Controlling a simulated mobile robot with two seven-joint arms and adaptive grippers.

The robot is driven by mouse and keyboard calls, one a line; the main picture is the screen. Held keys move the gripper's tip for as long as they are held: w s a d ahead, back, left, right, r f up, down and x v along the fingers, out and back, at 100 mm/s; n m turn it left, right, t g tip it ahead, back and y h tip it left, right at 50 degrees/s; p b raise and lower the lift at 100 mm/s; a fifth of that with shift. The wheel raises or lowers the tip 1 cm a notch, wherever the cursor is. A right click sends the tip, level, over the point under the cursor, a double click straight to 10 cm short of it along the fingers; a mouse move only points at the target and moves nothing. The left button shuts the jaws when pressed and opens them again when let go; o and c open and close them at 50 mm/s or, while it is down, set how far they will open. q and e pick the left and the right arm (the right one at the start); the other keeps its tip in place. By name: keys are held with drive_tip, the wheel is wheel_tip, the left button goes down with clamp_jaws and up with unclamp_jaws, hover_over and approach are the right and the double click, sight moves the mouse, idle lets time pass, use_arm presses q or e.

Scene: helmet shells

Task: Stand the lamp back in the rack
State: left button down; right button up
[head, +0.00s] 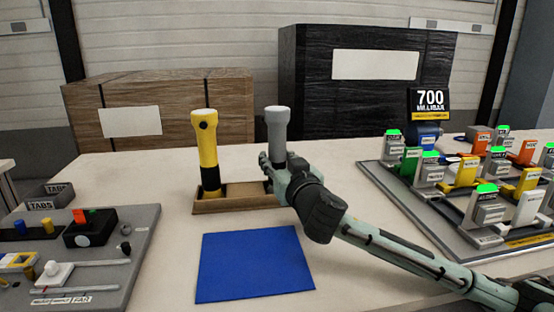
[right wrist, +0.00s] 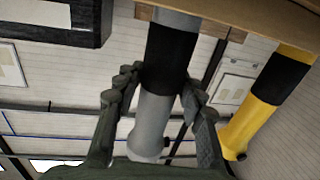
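The grey lamp (head: 277,122) stands upright at the right part of the brown wooden rack (head: 230,207). Its lower part is hidden behind my right gripper in the head view. In the right wrist view the grey lamp (right wrist: 155,115) has a black band and runs up past the rack edge (right wrist: 250,14). My right gripper (right wrist: 162,82) has a finger on each side of it and looks shut on it around the band. I cannot tell whether the lamp's foot is fully seated. My left gripper is out of view.
A yellow lamp (head: 205,150) with a black band stands in the rack's left part. A blue mat (head: 255,266) lies in front. A grey panel (head: 140,235) with small parts is at left, a board (head: 400,195) with several tagged blocks at right. Boxes stand behind.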

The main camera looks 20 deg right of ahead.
drive_tip(key=o, duration=0.3)
drive_tip(key=shift+f, duration=0.1)
drive_tip(key=s, duration=0.4)
drive_tip(key=s+a, duration=0.1)
drive_tip(key=s, duration=0.7)
drive_tip(key=shift+a, duration=0.25)
